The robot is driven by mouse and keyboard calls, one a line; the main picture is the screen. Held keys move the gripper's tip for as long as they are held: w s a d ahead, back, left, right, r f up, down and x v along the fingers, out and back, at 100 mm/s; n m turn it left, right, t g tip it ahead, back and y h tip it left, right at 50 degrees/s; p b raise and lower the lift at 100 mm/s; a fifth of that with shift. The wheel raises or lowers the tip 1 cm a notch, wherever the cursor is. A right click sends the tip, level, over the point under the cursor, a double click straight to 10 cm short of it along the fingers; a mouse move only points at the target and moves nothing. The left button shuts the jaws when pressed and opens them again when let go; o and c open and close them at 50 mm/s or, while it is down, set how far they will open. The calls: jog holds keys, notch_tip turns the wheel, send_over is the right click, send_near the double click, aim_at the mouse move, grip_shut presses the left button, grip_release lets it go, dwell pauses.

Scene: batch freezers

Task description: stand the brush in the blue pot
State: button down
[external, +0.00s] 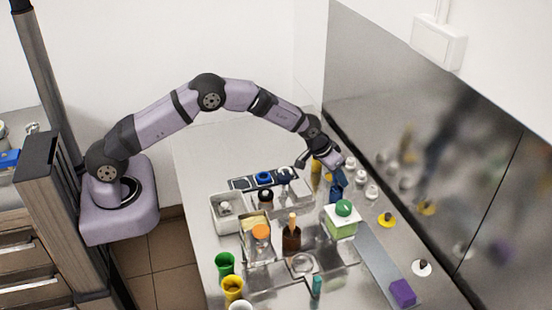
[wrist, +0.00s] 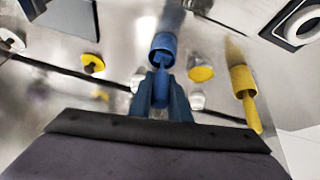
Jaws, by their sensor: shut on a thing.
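My gripper (external: 335,166) is over the far side of the table, near the steel back panel. In the wrist view its two fingers (wrist: 161,106) are shut on the handle of a blue brush (wrist: 162,50). In the external view, blue shapes hang below the gripper, but fingers and brush are hard to tell apart. A round blue thing (external: 264,178) sits in a dark tray; I cannot tell whether it is the blue pot.
A yellow brush (wrist: 242,85) is close to the right of my gripper. A green-lidded box (external: 341,222), a brown bottle (external: 291,240) and an orange-topped jar (external: 261,242) crowd the middle. Green (external: 224,264) and yellow (external: 233,288) pots stand at the front left. A purple block (external: 403,293) lies right.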

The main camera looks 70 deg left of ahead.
jog(key=shift+f, duration=0.1)
jog(key=c, duration=1.1)
grip_release()
notch_tip(320, 180, up, 7)
jog(key=p, duration=0.4)
dwell(0.3)
dwell(0.4)
